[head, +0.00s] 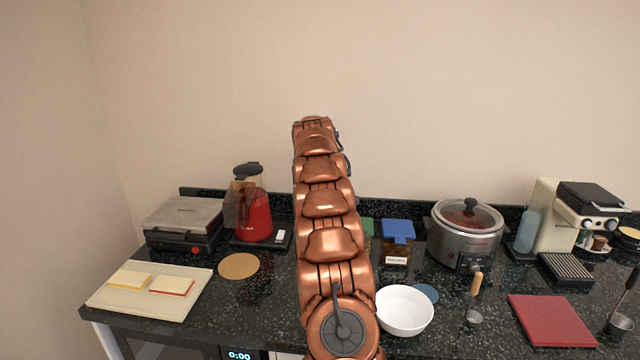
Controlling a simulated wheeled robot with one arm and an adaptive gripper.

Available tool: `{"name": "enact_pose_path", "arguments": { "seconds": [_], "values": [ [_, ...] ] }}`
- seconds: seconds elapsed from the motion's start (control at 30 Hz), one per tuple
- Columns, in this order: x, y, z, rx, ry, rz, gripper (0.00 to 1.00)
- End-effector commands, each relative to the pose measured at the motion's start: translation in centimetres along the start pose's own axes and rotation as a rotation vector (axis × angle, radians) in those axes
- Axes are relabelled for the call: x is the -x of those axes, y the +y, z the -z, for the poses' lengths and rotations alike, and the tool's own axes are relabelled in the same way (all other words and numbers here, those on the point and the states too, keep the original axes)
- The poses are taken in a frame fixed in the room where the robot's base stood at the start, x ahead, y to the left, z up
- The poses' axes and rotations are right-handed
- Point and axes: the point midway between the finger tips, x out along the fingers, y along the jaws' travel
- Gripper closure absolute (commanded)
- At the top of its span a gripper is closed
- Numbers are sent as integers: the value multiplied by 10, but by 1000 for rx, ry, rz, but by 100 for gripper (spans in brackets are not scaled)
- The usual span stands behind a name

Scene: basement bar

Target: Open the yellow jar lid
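No yellow jar lid shows in the head view. A jar with a blue lid (397,230) and dark contents stands on the counter just right of my copper arm. Part of a green-lidded jar (368,226) shows between it and the arm. My arm rises through the middle of the view and hides the counter behind it, so a yellow-lidded jar there cannot be seen. My gripper is not visible; the far end of the arm is up against the wall background.
A cream board (185,303) with sponge-like blocks lies left, a red board (551,320) right.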

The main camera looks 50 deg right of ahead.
Motion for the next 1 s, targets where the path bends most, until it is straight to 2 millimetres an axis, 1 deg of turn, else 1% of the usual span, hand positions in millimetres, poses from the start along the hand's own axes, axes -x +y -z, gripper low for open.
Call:
{"name": "enact_pose_path", "arguments": {
  "seconds": [0.03, 0.3, 0.33, 0.57, 0.87, 1.0],
  "values": [
    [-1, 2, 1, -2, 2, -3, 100],
    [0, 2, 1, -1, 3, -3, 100],
    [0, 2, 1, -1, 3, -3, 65],
    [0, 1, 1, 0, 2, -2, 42],
    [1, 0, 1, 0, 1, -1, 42],
    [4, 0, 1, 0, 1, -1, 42]
  ]
}}
